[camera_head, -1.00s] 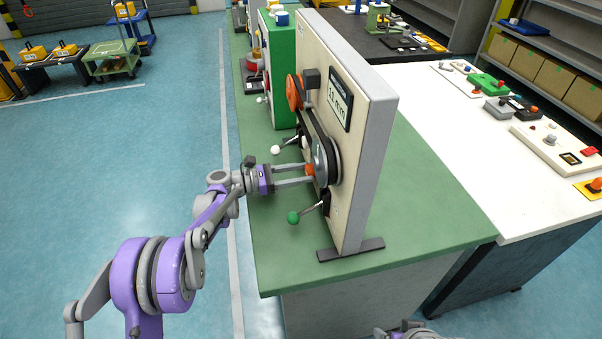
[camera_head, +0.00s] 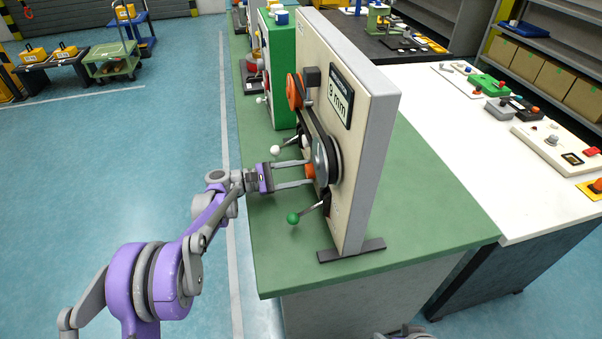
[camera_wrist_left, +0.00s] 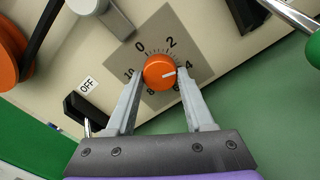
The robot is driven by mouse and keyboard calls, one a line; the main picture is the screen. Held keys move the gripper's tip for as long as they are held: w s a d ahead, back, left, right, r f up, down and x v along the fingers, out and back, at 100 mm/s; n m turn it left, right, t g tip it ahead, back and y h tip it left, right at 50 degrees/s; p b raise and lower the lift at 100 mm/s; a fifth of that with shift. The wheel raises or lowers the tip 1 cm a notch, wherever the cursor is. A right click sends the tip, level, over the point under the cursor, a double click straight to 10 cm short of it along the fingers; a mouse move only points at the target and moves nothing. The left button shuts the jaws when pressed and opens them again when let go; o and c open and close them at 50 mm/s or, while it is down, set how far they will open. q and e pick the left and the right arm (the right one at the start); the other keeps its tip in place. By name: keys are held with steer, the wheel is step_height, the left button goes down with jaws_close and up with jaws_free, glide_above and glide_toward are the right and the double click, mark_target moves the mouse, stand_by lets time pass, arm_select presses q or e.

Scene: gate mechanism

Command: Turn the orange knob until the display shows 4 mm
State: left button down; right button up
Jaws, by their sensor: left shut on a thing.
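The orange knob (camera_wrist_left: 159,72) sits on a grey dial plate (camera_wrist_left: 172,42) with numbers in the left wrist view. Its white mark points right, close to the 4. My left gripper (camera_head: 308,172) is shut on the knob, with one finger at each side of it. The display (camera_head: 340,97) on the upright panel (camera_head: 372,120) reads 9 mm.
A green-ball lever (camera_head: 293,218) stands out below the knob, and a white-ball lever (camera_head: 275,150) is close to the gripper. A belt runs from an orange pulley (camera_head: 293,92) to a grey wheel (camera_head: 328,160). The green bench (camera_head: 430,215) is clear right of the panel.

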stand_by(0.3)
arm_select(q)
steer(key=shift+c, duration=1.4)
jaws_free()
steer(key=shift+a, duration=0.1)
steer(key=v, duration=1)
steer(key=shift+s+a, duration=0.15)
steer(key=shift+a, duration=0.2)
